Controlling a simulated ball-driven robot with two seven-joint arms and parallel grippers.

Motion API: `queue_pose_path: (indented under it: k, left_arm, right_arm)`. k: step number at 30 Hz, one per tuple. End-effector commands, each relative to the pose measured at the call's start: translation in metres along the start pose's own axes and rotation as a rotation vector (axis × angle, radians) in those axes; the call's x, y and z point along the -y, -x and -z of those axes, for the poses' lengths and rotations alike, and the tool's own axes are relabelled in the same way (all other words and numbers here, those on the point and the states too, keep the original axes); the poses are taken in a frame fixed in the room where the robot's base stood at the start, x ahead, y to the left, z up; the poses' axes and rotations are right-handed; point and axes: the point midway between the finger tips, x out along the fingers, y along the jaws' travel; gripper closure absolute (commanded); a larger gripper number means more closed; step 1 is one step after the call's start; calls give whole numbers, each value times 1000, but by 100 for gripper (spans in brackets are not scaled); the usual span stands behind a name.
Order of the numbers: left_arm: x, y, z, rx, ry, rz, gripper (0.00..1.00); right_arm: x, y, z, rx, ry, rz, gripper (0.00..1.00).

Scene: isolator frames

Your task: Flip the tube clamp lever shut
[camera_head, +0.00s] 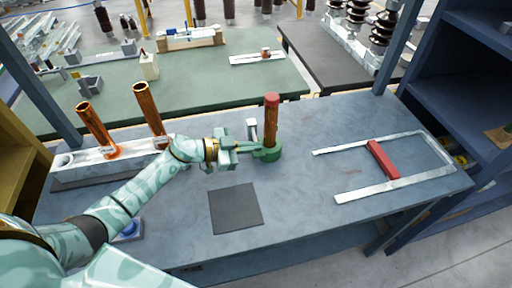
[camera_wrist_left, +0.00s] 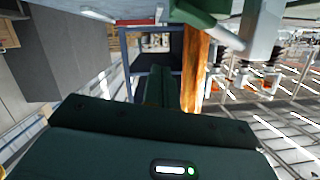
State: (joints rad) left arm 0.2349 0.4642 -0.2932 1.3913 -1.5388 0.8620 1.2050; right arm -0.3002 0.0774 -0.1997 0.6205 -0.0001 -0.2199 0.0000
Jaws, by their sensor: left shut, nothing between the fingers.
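A green tube clamp (camera_head: 268,154) sits on the blue-grey bench around the foot of an upright copper tube (camera_head: 271,125) with a red cap. A grey post (camera_head: 252,129) stands close behind it on the left. My left gripper (camera_head: 252,149) comes in from the left, shut and empty, its tips close to the clamp's left side; I cannot tell whether they touch. In the left wrist view the clamp (camera_wrist_left: 200,10) is at the top, with the tube (camera_wrist_left: 195,70) and a pale rod (camera_wrist_left: 225,38), perhaps the lever. My right gripper is out of view.
Two copper tubes (camera_head: 152,110) lean in a grey holder (camera_head: 70,172) at the left. A dark square mat (camera_head: 235,208) lies in front of the clamp. A metal U-frame with a red bar (camera_head: 382,159) lies at the right. Bare bench lies between it and the clamp.

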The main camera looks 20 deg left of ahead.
Motion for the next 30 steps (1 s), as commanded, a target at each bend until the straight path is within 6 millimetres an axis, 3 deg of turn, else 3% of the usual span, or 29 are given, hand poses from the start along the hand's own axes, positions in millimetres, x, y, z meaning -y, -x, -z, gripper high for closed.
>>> queue_pose_path:
  k: [1,6,12,18,30]
  left_arm:
    - [-1,16,-2,7,-1,1,100]
    - [-4,55,-5,8,-1,0,100]
    - [-6,84,-5,5,0,-1,100]
    - [-6,95,-5,3,1,0,100]
    - [-6,94,-4,3,0,0,100]
  right_arm:
    - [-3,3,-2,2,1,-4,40]
    - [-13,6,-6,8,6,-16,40]
    - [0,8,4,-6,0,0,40]
    - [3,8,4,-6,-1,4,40]
    - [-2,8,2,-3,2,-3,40]
